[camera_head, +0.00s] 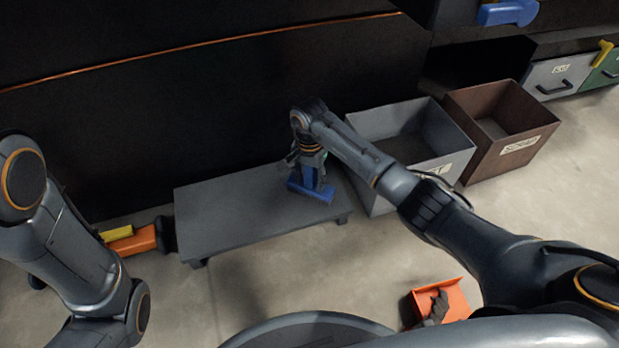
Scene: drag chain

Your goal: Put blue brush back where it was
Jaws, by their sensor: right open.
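The blue brush (318,194) is at the right end of the low grey bench (225,215), with its wide blue part low and a narrower blue part rising toward my gripper. My right gripper (309,163) points down over the brush and is open around or just beside its upper part; the fingers are small and dark, so I cannot tell if they touch it. The brush appears to rest on the bench top. My left arm shows at the left edge, but its gripper is not visible.
A grey bin (366,126) and a brown scrap bin (463,99) stand right of the bench. An orange and yellow object (137,241) lies at its left. An orange dustpan-like item (455,299) is on the floor. Drawers (559,79) stand at far right.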

